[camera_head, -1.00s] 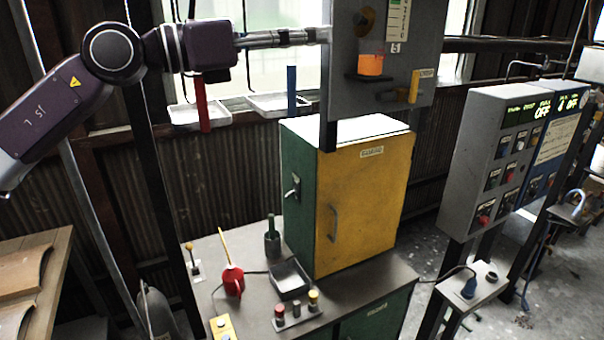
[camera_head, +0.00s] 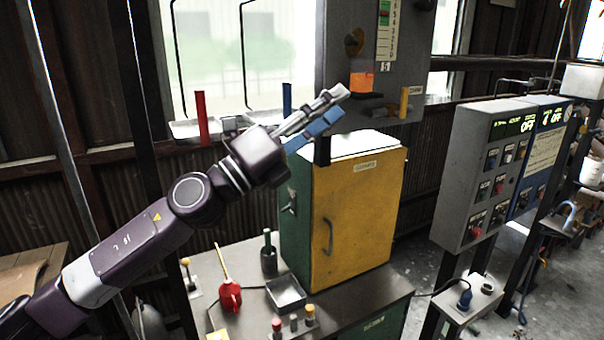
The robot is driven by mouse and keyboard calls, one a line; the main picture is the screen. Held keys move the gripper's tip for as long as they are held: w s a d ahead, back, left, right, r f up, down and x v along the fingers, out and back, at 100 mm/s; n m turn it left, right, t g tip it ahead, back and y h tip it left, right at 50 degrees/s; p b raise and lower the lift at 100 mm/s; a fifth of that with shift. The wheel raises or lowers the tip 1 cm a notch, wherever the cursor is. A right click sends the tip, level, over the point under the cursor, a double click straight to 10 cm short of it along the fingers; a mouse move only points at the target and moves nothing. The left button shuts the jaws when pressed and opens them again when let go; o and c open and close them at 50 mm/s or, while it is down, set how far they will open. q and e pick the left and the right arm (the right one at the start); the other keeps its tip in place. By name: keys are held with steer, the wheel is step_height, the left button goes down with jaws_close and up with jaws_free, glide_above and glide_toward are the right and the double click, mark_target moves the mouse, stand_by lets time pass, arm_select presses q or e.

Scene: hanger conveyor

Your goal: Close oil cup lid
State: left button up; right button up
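An orange cup (camera_head: 362,82), which looks like the oil cup, sits on the front of the grey upright panel (camera_head: 400,60) at the top centre. I cannot make out its lid clearly; a dark part lies just under the orange. My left gripper (camera_head: 341,102), with grey and blue fingers, points up and right. In the picture its tips are just below and left of the cup, with no visible contact. Nothing shows held in it; whether the fingers are open or shut is unclear. My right gripper is not in view.
A yellow and green cabinet (camera_head: 358,215) stands below on a bench with a red oil can (camera_head: 229,295) and a small tray (camera_head: 286,294). A yellow handle (camera_head: 405,100) is on the panel's right. A grey control box (camera_head: 485,180) stands at right.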

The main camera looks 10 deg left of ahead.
arm_select(q)
steer(key=w+a+f+n+t+y, duration=0.2)
steer(key=f+n+t+y, duration=0.1)
steer(key=f+n, duration=0.4)
steer(key=w+a+f+n+t+y, duration=0.2)
steer(key=a+f+n+t+y, duration=0.1)
steer(key=f+n+y, duration=0.3)
steer(key=shift+w+a+f+n, duration=0.15)
steer(key=shift+w+f+n, duration=0.25)
steer(key=shift+n, duration=0.6)
steer(key=shift+f, duration=0.1)
